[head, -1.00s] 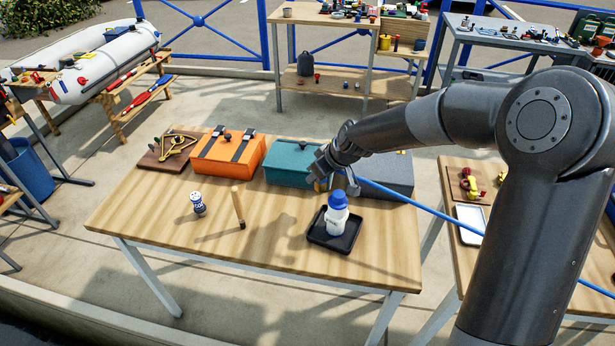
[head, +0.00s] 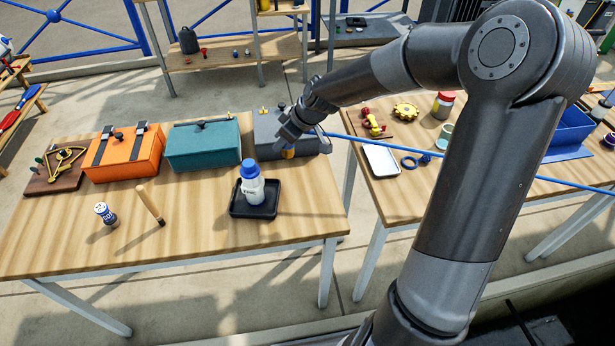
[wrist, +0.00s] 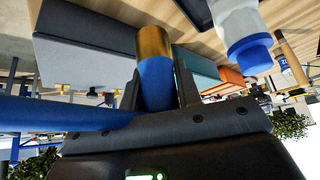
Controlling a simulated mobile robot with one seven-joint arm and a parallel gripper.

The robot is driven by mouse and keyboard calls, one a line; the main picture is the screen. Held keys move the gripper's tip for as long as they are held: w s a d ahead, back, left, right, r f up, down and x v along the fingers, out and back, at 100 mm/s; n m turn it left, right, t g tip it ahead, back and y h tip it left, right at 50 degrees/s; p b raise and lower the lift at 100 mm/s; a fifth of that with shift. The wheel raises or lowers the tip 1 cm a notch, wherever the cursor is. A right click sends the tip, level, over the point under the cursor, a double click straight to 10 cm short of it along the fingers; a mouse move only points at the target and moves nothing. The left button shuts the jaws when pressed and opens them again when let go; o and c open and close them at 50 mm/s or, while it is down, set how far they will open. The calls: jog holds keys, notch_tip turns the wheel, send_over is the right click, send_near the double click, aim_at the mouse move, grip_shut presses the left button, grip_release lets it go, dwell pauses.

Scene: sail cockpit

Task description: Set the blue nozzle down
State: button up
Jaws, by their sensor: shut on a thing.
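My gripper (head: 290,138) hangs over the front of the grey box at the right back of the wooden table (head: 190,225). It is shut on the blue nozzle, a blue cylinder with a brass tip. In the wrist view the nozzle (wrist: 156,82) sits between the two fingers (wrist: 158,90), its brass end pointing away from the palm. In the head view only the brass tip (head: 288,153) shows clearly below the fingers. A long blue line (head: 450,159), seemingly a hose, runs from the gripper to the right. Whether the tip touches the box or table is unclear.
The grey box (head: 266,150), teal box (head: 203,150) and orange box (head: 124,160) line the table's back. A blue-capped bottle (head: 252,190) stands on a black tray (head: 240,212). A second table right holds a white tray (head: 382,158) and blue bin (head: 568,130). The front right corner is bare.

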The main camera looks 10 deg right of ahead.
jog(key=s+d+m, duration=0.1)
jog(key=s+d, duration=0.2)
jog(key=d, duration=0.5)
jog(key=s+d, duration=0.2)
jog(key=d, duration=0.6)
jog(key=shift+t, duration=0.4)
jog(key=w+a+f, duration=0.1)
jog(key=a+f, duration=0.1)
jog(key=a, duration=0.1)
jog(key=w+a+f, duration=0.2)
jog(key=a, duration=0.2)
jog(key=w+a+f, duration=0.2)
jog(key=a, duration=0.1)
jog(key=shift+w+a+f, duration=0.1)
jog(key=shift+a+f, duration=0.1)
jog(key=shift+f, duration=2.05)
jog(key=o, duration=1)
jog(key=shift+f, duration=0.15)
jog(key=shift+o, duration=0.2)
